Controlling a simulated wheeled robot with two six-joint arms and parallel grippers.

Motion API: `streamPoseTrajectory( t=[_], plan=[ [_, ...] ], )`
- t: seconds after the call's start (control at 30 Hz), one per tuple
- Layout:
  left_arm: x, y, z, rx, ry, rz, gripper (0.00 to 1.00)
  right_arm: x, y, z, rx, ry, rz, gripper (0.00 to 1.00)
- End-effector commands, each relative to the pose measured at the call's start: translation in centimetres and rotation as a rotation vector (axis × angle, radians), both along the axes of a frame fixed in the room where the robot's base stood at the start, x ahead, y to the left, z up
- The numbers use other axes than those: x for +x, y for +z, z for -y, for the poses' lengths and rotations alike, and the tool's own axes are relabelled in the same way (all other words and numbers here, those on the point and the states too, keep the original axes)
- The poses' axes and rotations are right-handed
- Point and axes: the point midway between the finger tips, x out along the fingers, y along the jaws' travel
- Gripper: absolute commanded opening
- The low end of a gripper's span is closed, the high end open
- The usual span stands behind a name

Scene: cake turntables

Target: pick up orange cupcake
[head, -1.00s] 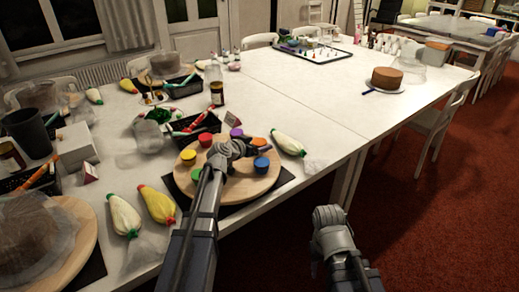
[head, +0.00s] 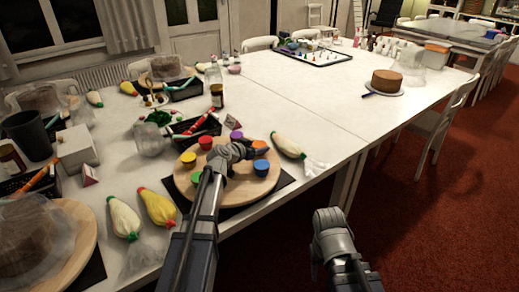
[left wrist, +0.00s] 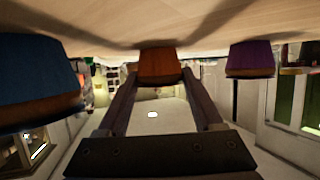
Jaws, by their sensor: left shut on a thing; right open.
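The orange cupcake (head: 261,145) is at the right rear of the round wooden turntable (head: 236,192). My left gripper (head: 252,151) is shut on it, with one finger on each side. In the left wrist view, which is upside down, the orange cupcake (left wrist: 158,65) is between my left fingertips (left wrist: 158,76) and appears to rest against the board. A blue cupcake (head: 261,168) and a purple cupcake (head: 236,137) stand on either side of it. My right gripper (head: 330,222) is open and empty, off the table's front edge above the red floor.
Yellow (head: 188,160), red (head: 205,142) and green (head: 197,177) cupcakes share the turntable. A white piping bag (head: 288,146) lies just right of it. Yellow (head: 157,207) and white (head: 124,218) bags lie to its left. The table's right half is mostly clear.

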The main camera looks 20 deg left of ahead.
Motion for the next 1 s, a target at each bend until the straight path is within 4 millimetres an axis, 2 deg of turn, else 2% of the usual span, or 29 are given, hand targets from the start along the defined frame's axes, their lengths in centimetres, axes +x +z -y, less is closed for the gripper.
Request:
streamPoseTrajectory(
  t=[0.27,0.47,1.0],
  plan=[
    [0.0,0.3,0.0,0.000,0.000,0.000,0.12,0.0,0.3,0.0,0.000,0.000,0.000,0.50],
    [0.0,1.7,0.0,0.000,0.000,0.000,0.12,0.0,1.7,0.0,0.000,0.000,0.000,0.50],
    [0.0,9.4,0.0,0.000,0.000,0.000,0.12,0.0,9.4,0.0,0.000,0.000,0.000,0.50]
  ],
)
